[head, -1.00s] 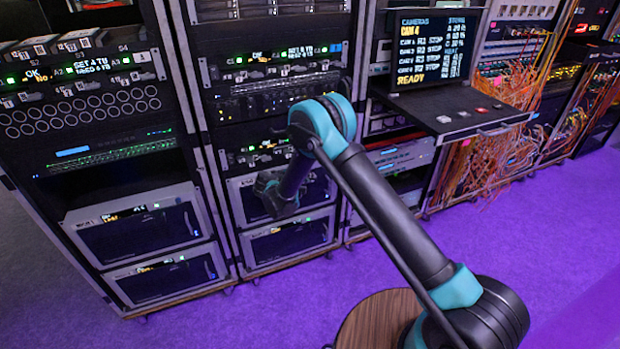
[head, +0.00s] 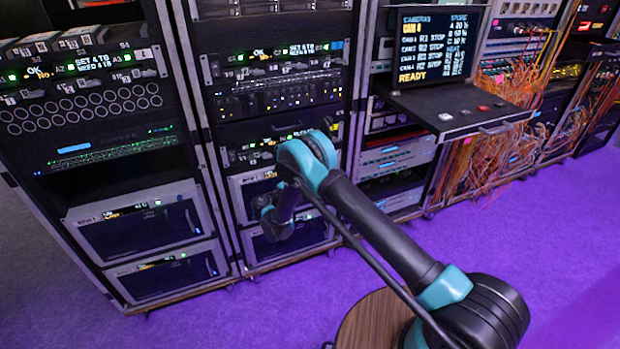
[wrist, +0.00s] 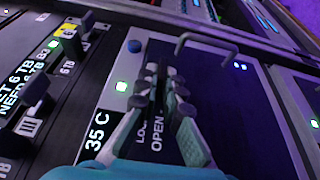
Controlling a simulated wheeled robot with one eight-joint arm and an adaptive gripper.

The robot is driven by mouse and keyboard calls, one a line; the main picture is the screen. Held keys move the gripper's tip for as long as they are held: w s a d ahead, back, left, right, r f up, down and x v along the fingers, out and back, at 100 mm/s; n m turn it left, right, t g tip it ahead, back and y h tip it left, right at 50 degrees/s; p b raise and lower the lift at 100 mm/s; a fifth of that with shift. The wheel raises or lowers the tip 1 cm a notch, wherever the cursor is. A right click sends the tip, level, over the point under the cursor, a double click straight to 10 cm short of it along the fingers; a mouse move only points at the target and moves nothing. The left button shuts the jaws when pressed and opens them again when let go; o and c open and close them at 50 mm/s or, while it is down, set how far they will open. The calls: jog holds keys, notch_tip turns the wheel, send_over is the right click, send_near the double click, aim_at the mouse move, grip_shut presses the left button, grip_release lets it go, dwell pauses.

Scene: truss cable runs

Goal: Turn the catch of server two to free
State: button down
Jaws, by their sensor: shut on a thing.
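The server front (wrist: 228,105) fills the middle of the wrist view, dark, with a bent wire-like handle (wrist: 207,37), a blue button (wrist: 134,46) and a 35 C readout (wrist: 97,133). My gripper (wrist: 163,76) is in front of it, its fingers closed together on the catch, which they almost wholly hide. The words LOC and OPEN show between and beside the fingers; the catch's angle cannot be told. In the head view my gripper (head: 277,226) is low at the second rack, against the lower server boxes (head: 310,232). Their labels are too small to read.
A left rack (head: 140,230) with two more boxes stands beside this one. To the right, a shelf (head: 460,108) with a screen juts out, and orange cables (head: 490,140) hang beyond it. Purple floor (head: 560,215) is clear at the right.

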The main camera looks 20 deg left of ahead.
jog(key=c, duration=1.7)
grip_release()
jog(key=v, duration=1.2)
